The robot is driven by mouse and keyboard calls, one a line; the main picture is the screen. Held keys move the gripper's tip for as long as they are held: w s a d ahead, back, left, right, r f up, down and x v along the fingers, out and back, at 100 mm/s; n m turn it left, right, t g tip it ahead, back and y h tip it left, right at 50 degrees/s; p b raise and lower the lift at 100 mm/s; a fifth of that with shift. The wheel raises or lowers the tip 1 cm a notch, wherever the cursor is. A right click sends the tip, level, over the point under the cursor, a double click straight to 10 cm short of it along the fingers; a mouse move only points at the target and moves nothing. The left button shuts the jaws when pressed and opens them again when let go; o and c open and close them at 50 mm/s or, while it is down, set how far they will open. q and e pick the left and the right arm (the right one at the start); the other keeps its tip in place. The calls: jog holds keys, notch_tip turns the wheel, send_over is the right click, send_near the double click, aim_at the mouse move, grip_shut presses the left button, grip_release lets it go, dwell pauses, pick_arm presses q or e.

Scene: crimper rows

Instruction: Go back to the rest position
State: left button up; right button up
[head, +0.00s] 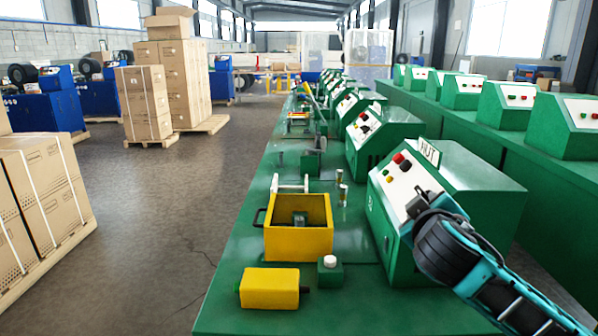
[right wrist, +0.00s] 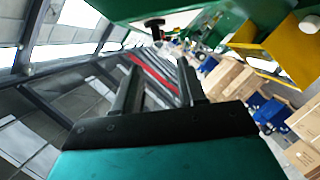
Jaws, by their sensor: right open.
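My right arm comes in from the lower right in the head view, teal and black. Its gripper (head: 420,203) is in front of the sloped control panel of the nearest green machine (head: 465,180). I cannot tell whether it touches the panel. In the right wrist view the two dark fingers of the right gripper (right wrist: 160,82) stand apart with nothing between them. My left gripper is in neither view.
A yellow open box (head: 283,242), a yellow block-shaped unit (head: 270,288) and a small green button box (head: 330,270) stand on the green bench (head: 230,312). More green machines line the rows behind. Cartons (head: 45,205) stand at left; the grey floor (head: 160,220) between is clear.

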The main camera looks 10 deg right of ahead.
jog(key=s+a+f+g+y, duration=0.1)
jog(key=s+a+f+y, duration=0.25)
jog(key=f, duration=0.55)
jog(key=s+a+f+g+y, duration=0.15)
jog(key=s+a+f, duration=0.3)
jog(key=f, duration=0.45)
jog(key=s+a+f+y, duration=0.4)
jog(key=a+f, duration=0.1)
jog(key=f, duration=0.4)
jog(key=s+a+f+m, duration=0.1)
jog(key=s+f, duration=0.6)
jog(key=s, duration=0.3)
jog(key=shift+s+a+m, duration=0.15)
jog(key=shift+a+m, duration=0.1)
jog(key=shift+m, duration=0.15)
jog(key=shift+f+g, duration=0.1)
jog(key=shift+g, duration=0.15)
